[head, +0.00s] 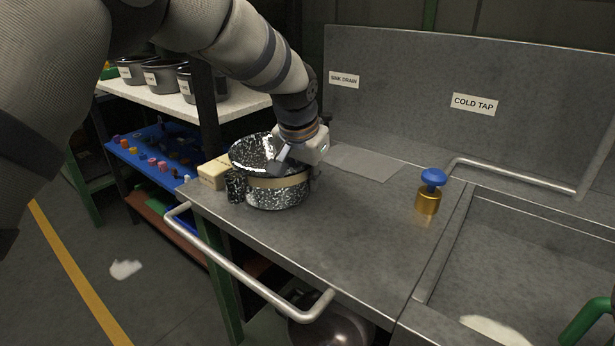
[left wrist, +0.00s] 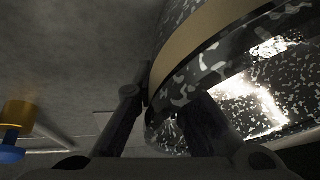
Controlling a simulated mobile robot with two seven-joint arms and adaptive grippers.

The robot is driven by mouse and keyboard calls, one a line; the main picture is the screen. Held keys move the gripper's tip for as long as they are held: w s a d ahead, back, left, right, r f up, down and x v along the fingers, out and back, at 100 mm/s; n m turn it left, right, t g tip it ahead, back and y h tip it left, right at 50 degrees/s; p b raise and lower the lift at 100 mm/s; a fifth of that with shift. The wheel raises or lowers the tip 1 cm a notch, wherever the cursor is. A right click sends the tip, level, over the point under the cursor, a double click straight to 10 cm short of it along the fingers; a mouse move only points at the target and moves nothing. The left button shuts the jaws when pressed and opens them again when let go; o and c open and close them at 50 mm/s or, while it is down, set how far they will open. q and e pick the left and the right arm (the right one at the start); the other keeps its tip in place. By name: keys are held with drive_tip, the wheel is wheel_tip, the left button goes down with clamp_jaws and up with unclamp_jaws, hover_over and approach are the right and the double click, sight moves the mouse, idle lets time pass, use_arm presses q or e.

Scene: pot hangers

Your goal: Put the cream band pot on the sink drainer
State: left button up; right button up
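The cream band pot (head: 275,185), black and white speckled with a cream stripe, is at the left end of the steel counter. It is upright or nearly so; I cannot tell whether its base touches the counter. It also shows close up in the left wrist view (left wrist: 185,55). My left gripper (head: 290,158) is at the pot's rim, with its fingers on either side of the rim area. Whether they clamp it is unclear. The sink drainer (head: 365,162) appears as a flat grey rectangle behind and right of the pot, below a "SINK DRAIN" label (head: 344,80). My right gripper is out of view.
A cream block (head: 214,172) and a small dark speckled cylinder (head: 235,187) stand beside the pot. A blue-topped brass tap (head: 429,190) stands right, before the sink (head: 530,260). A rail (head: 250,280) runs along the front. Dark pots (head: 162,77) stand on a shelf. The counter's middle is clear.

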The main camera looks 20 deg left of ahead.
use_arm(q)
drive_tip(key=shift+o, duration=1.3)
drive_tip(key=shift+r, duration=0.4)
drive_tip(key=p+v, duration=0.1)
drive_tip(key=v, duration=1)
drive_tip(key=shift+s+r, duration=0.2)
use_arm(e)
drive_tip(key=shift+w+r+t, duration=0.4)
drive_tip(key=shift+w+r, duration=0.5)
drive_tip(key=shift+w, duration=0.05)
